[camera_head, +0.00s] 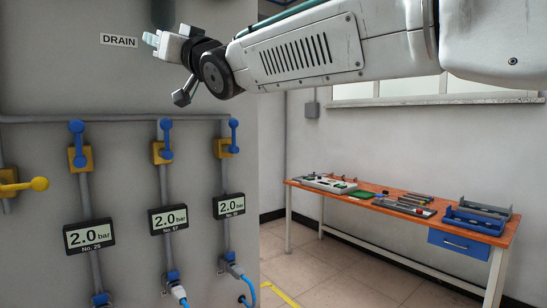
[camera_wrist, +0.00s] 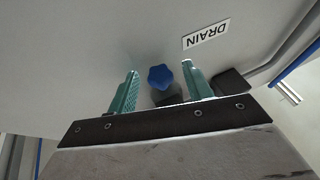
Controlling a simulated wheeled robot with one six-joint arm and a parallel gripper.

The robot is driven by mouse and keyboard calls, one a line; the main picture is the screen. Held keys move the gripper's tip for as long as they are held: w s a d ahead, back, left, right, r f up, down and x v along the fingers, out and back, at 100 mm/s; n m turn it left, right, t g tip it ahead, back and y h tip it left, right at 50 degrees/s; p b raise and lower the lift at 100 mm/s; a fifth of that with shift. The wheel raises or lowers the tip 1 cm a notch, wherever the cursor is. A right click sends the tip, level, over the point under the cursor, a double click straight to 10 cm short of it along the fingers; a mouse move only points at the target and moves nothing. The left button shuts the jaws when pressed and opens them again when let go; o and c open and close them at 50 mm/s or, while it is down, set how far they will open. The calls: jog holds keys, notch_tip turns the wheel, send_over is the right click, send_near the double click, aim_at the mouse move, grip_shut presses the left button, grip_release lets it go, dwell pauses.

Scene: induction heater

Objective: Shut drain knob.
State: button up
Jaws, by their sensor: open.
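The drain knob is a blue, lobed knob (camera_wrist: 160,77) on the grey panel, shown in the wrist view beside the white DRAIN label (camera_wrist: 206,34). My gripper (camera_wrist: 162,83) is open, with one teal finger on each side of the knob in that view. I cannot tell whether the fingers touch it or how deep they reach. In the head view my gripper (camera_head: 152,40) is at the panel, just right of the DRAIN label (camera_head: 119,40). The knob is not visible there, with my gripper and wrist over that area.
Below on the panel (camera_head: 40,85) are blue-handled valves (camera_head: 165,140), a yellow-handled valve (camera_head: 22,186) at left, and gauges (camera_head: 168,219) reading 2.0 bar. An orange workbench (camera_head: 450,232) with tools stands at right. The floor (camera_head: 330,265) between is clear.

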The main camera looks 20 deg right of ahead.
jog(key=shift+w+d+n+g+y, duration=0.1)
jog(key=shift+n+g+y, duration=0.45)
jog(key=shift+y, duration=0.25)
jog(key=v, duration=0.8)
jog(key=s+d+f+m+g+h, duration=0.1)
jog(key=d+f+m+h, duration=0.2)
jog(key=d+f+h, duration=0.3)
jog(key=s+d+f+m+g+h, duration=0.2)
jog(key=d+f+m+h, duration=0.2)
jog(key=d+f, duration=0.5)
notch_tip(320, 180, down, 5)
jog(key=h, duration=0.2)
jog(key=shift+h, duration=0.3)
jog(key=shift+d+f+g, duration=0.1)
jog(key=shift+g, duration=0.15)
